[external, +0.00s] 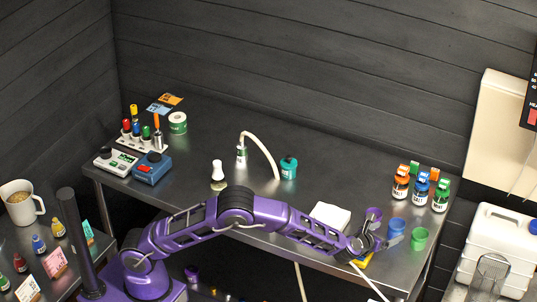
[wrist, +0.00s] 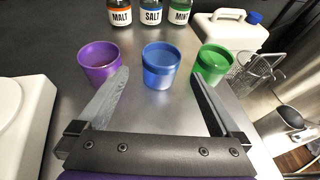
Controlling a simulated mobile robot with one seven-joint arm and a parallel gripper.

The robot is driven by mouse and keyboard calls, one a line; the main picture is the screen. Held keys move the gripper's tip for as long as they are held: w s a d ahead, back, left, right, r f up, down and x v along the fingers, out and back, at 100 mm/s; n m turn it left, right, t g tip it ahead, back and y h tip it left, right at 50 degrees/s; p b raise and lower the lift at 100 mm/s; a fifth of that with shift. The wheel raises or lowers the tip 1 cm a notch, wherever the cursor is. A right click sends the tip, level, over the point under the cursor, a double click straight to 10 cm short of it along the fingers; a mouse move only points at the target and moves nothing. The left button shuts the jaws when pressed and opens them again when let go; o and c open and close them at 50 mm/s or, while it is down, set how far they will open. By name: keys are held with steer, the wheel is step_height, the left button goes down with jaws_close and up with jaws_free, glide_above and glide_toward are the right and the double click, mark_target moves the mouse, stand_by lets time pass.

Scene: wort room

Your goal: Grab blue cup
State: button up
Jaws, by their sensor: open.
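The blue cup (wrist: 161,66) stands upright on the metal table, between a purple cup (wrist: 98,63) on its left and a green cup (wrist: 213,64) on its right in the wrist view. My gripper (wrist: 160,82) is open and empty, its two fingers spread on either side of the blue cup's line, with the cup just ahead of the tips. In the external view the blue cup (external: 396,228) stands near the table's front right, just beyond my gripper (external: 392,243). The purple cup (external: 374,214) and green cup (external: 419,238) flank it there.
Jars labelled malt (wrist: 121,13), salt (wrist: 152,12) and mint (wrist: 182,11) stand behind the cups. A white jug (wrist: 222,35) and a wire basket (wrist: 258,72) are at the right. A white box (external: 330,216) lies left of the purple cup. Bare table separates cups and jars.

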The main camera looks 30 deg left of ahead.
mark_target(392, 230)
steer(key=x, duration=0.6)
steer(key=shift+w+d+f, duration=0.1)
steer(key=shift+w+d, duration=0.05)
steer(key=c, duration=1.4)
